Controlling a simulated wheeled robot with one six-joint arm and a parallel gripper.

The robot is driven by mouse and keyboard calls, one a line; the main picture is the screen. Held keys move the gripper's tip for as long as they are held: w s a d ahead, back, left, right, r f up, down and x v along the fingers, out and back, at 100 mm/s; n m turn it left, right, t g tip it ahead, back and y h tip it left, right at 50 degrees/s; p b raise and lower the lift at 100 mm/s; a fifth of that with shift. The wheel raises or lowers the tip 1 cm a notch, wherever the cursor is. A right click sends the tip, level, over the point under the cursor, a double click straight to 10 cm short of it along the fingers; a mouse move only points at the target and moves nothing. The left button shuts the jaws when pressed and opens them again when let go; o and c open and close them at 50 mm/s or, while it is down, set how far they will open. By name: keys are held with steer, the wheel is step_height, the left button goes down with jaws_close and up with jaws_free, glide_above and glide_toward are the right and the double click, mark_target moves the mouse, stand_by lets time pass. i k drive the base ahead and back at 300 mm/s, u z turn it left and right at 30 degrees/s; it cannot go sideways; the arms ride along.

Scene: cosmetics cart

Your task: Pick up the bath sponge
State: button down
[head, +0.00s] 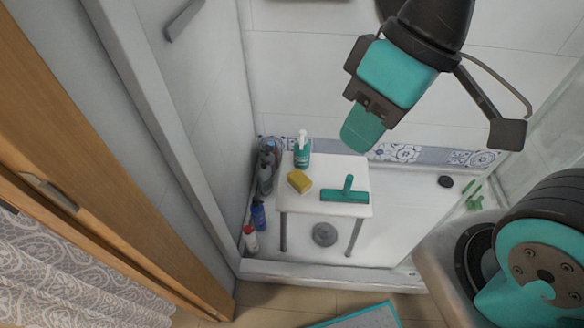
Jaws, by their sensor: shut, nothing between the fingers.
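The bath sponge (299,181) is a small yellow block with a paler side. It lies on the left part of a small white stool or table (323,207) inside the shower. My gripper (362,128) is at the upper middle of the head view, its teal end pointing down and left. It is shut and empty. In the picture it is above and to the right of the sponge, apart from it.
A green pump bottle (302,152) stands just behind the sponge, and a teal squeegee (345,192) lies to its right. Several bottles (265,172) line the shower's left wall. A glass panel (452,190) and a raised sill (330,276) bound the shower.

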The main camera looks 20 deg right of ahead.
mark_target(297, 180)
steer(key=i, duration=0.15)
steer(key=z, duration=1.05)
steer(key=k, duration=2.1)
steer(key=u, duration=0.9)
steer(key=i, duration=1.65)
